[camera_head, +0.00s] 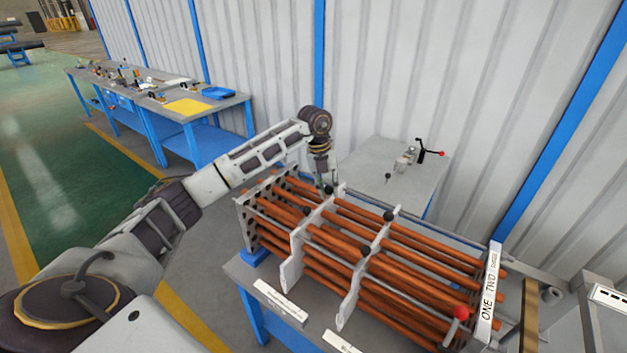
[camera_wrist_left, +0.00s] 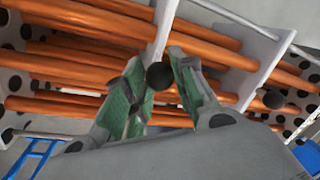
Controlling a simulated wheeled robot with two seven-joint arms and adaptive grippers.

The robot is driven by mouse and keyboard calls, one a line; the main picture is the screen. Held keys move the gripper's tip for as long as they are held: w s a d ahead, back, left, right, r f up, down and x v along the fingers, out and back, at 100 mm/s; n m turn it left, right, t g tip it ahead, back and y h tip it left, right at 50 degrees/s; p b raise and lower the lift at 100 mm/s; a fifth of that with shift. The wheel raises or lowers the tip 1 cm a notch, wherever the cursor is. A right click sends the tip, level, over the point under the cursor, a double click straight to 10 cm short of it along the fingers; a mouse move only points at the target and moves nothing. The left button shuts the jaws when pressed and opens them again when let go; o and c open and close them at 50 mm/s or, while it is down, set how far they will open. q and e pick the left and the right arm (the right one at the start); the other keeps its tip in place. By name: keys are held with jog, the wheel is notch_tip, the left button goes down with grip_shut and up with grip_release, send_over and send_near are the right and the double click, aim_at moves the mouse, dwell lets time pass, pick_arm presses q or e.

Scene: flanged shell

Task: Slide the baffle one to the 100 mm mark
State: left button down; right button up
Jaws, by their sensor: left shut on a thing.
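A bundle of orange tubes (camera_head: 430,260) runs lengthwise through two pale upright baffle plates. The left baffle (camera_head: 292,270) and the right baffle (camera_head: 351,300) stand apart on the tubes. My left gripper (camera_head: 328,184) is at the top of the left baffle, shut on its black knob; the knob (camera_wrist_left: 160,75) shows between the green finger pads in the left wrist view. The right baffle has its own black knob (camera_head: 388,216). I cannot read which baffle is one, nor any 100 mm mark. My right gripper is not in view.
A perforated end plate (camera_head: 245,228) closes the left end; a plate lettered ONE and TWO (camera_head: 488,290) stands at the right. A red-knobbed lever (camera_head: 460,312) is at the front right. Label plates (camera_head: 281,302) lie along the bench front. A grey side table (camera_head: 360,165) stands behind.

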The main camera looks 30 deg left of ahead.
pick_arm(q)
jog(key=shift+s+d, duration=0.1)
jog(key=shift+d, duration=0.9)
jog(key=c, duration=1.1)
grip_release()
jog(key=shift+c, duration=0.2)
notch_tip(320, 180, up, 12)
jog(key=s+a, duration=0.1)
jog(key=a, duration=0.1)
jog(key=shift+s+f, duration=0.1)
jog(key=shift+f, duration=0.1)
